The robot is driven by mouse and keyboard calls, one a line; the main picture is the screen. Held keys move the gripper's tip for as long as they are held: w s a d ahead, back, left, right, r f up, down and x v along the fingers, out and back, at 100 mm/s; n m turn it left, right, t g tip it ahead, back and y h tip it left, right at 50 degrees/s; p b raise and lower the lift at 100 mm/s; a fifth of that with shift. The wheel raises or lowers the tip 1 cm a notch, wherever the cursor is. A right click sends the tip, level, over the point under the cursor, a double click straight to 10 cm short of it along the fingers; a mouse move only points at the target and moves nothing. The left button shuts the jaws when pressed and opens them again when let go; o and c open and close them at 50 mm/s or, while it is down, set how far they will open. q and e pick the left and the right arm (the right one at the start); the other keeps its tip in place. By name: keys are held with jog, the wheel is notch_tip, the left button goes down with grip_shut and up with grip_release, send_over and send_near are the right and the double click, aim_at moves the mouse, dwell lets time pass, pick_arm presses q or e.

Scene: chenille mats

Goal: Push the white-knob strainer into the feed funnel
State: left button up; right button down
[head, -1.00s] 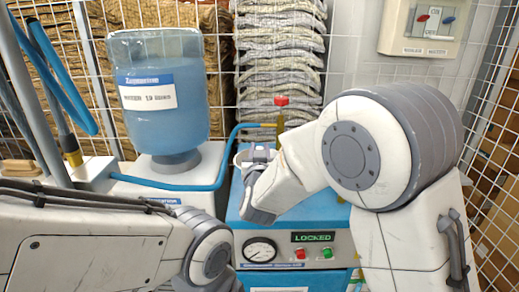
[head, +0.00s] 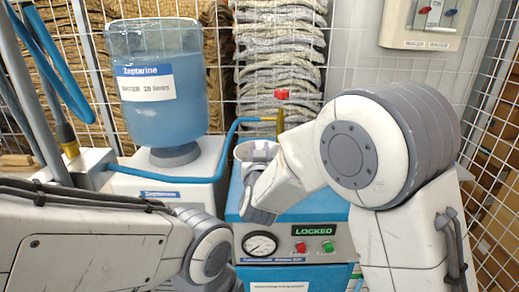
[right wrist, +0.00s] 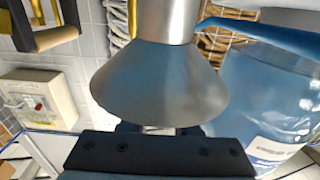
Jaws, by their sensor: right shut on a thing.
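My right gripper (head: 260,150) is at the mouth of the pale, round-rimmed feed funnel (head: 241,153) on top of the blue machine, partly hidden by my own wrist. In the right wrist view a shiny metal cone with a cylindrical neck, apparently the feed funnel (right wrist: 160,85), stands just beyond the dark gripper (right wrist: 160,130). A small pale piece, perhaps the white knob of the strainer (right wrist: 158,131), shows between the fingers, which are shut on it. The strainer's body is hidden. My left arm crosses the lower left of the head view; its gripper is out of sight.
A blue water jug (head: 160,85) stands on a white base left of the machine (head: 290,212). A blue hose (head: 195,185) runs toward a red-handled valve (head: 281,105). The machine front has a gauge (head: 260,244) and a LOCKED display (head: 313,230). Mats (head: 279,45) are stacked behind.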

jog(key=c, duration=0.6)
grip_release()
jog(key=shift+f, duration=0.15)
jog(key=shift+o, duration=0.2)
jog(key=shift+f, duration=0.1)
